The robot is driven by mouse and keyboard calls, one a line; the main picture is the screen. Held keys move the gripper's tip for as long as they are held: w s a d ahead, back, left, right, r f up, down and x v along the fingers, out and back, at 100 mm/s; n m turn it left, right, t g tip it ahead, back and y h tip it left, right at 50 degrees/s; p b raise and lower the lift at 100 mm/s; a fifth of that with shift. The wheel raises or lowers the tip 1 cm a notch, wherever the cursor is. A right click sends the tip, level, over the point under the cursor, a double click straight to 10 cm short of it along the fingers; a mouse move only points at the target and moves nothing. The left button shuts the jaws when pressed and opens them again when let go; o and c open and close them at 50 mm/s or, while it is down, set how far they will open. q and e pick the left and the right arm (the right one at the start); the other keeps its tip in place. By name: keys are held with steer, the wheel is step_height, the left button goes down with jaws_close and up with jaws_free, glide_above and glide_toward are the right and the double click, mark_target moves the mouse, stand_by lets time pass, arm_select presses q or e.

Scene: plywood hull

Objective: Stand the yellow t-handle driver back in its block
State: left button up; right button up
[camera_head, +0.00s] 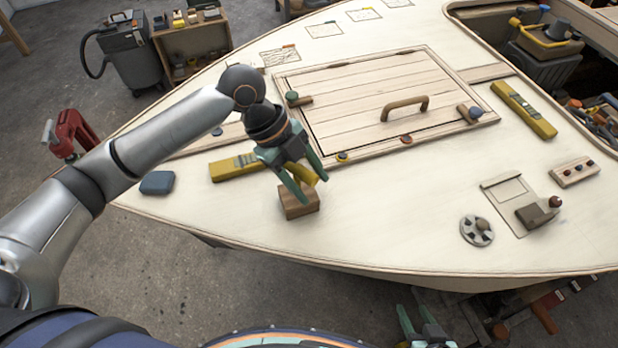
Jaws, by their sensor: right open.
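The yellow t-handle driver (308,174) shows as a small yellow part between the fingers of my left gripper (310,188). The gripper points down and appears shut on its handle. A small brown wooden block (298,206) sits on the pale hull deck directly below. The driver's shaft is hidden by the fingers, so I cannot tell whether it is in the block. My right gripper (424,325) is open and empty at the bottom edge, below the hull's near edge.
A yellow level (233,168) lies just left of the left gripper, with a blue pad (157,183) further left. A planked hatch (375,100) with a handle lies behind. A round fitting (477,230) is to the right. The deck between block and fitting is clear.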

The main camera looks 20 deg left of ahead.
arm_select(q)
steer(key=v, duration=1.2)
steer(key=shift+a+r+p, duration=0.15)
steer(key=shift+r+p, duration=0.1)
steer(key=shift+p, duration=0.1)
steer(key=shift+f, duration=0.1)
